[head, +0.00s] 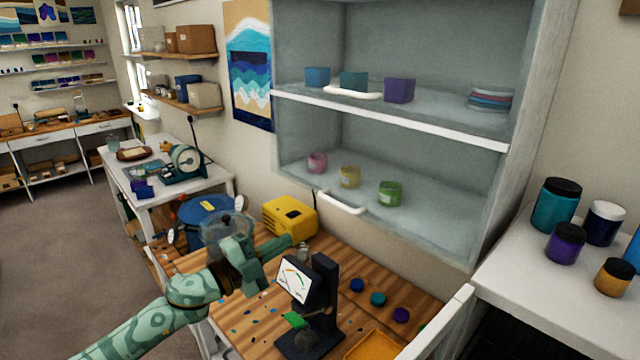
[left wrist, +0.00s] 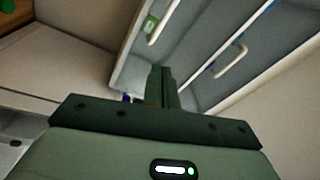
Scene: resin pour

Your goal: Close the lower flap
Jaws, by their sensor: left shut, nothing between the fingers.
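The cabinet (head: 277,135) hangs on the wall with two bays, one above the other. The lower bay has a white handle (head: 341,202) near its bottom edge, in front of pink, yellow and green jars. The lower flap looks clear; I cannot tell its angle. My left gripper (head: 288,242) is shut and empty, below and left of that handle and apart from it, above the wooden bench. In the left wrist view its fingers (left wrist: 162,76) are together, with the lower handle (left wrist: 160,24) beyond them. My right gripper is not in view.
The upper bay has its own white handle (head: 352,93). A dark meter stand (head: 312,300) and a yellow box (head: 290,216) stand on the bench near my left gripper. A blue drum (head: 207,211) is behind it. Jars (head: 556,205) stand on the white counter at right.

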